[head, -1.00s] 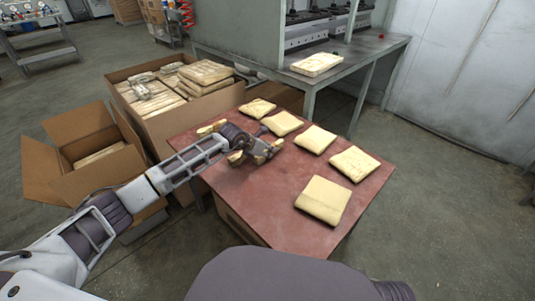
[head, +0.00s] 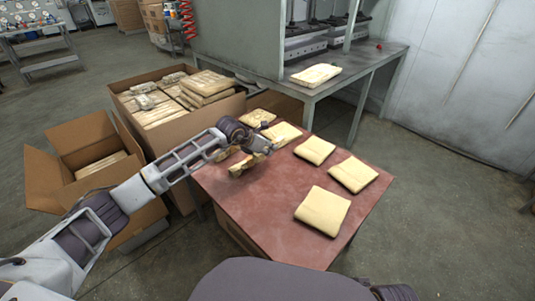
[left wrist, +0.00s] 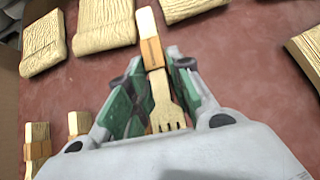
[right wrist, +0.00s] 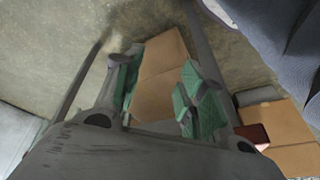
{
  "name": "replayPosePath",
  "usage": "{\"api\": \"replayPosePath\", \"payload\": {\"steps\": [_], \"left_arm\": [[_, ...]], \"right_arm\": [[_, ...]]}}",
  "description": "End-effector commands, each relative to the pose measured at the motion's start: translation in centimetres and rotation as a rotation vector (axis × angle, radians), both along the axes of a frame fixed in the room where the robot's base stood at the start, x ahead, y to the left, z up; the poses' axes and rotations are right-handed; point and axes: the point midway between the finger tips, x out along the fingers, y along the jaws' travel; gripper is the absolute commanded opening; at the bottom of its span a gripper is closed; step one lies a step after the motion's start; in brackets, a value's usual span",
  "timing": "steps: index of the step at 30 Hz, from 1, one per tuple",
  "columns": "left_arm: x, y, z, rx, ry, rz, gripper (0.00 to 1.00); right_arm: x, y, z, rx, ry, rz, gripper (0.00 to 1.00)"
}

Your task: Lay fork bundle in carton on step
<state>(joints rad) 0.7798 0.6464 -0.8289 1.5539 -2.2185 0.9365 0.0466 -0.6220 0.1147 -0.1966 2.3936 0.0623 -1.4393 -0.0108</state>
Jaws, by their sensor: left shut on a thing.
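My left gripper (head: 262,143) is above the far left part of the red table. In the left wrist view the green-padded fingers (left wrist: 153,92) are shut on a pale wooden fork bundle (left wrist: 153,55) with an orange-brown band. Its tines point back toward the palm. Two more banded bundles (left wrist: 37,146) lie on the table beside it; they show at the table's left edge (head: 243,166) in the head view. The open carton (head: 70,181) stands on a grey step (head: 142,236) at the left, with pale bundles inside. My right gripper (right wrist: 160,80) is open and empty, seen only in its wrist view.
Several cream sacks or packs (head: 323,211) lie on the red table (head: 275,222). A large carton (head: 192,135) full of wrapped packs stands between the small carton and the table. A grey press bench (head: 345,72) is behind. Cardboard (right wrist: 160,70) shows below my right gripper.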

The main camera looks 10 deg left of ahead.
Motion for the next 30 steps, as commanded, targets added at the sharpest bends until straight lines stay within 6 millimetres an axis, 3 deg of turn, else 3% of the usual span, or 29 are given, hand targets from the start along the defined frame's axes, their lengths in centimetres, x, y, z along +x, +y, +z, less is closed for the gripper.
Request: {"api": "replayPosePath", "payload": {"steps": [3, 9, 30], "left_arm": [[0.0, 0.0, 1.7, -0.001, -0.002, -0.001, 0.0], [0.0, 0.0, 2.8, 0.0, -0.001, 0.001, 0.0], [0.0, 0.0, 2.9, -0.001, -0.001, 0.0, 0.0]], "right_arm": [[0.0, -0.1, -0.4, -0.004, 0.008, -0.002, 0.4], [0.0, -0.2, -1.0, -0.008, 0.019, -0.004, 0.4], [0.0, -0.2, -1.1, -0.008, 0.018, -0.005, 0.4]]}}
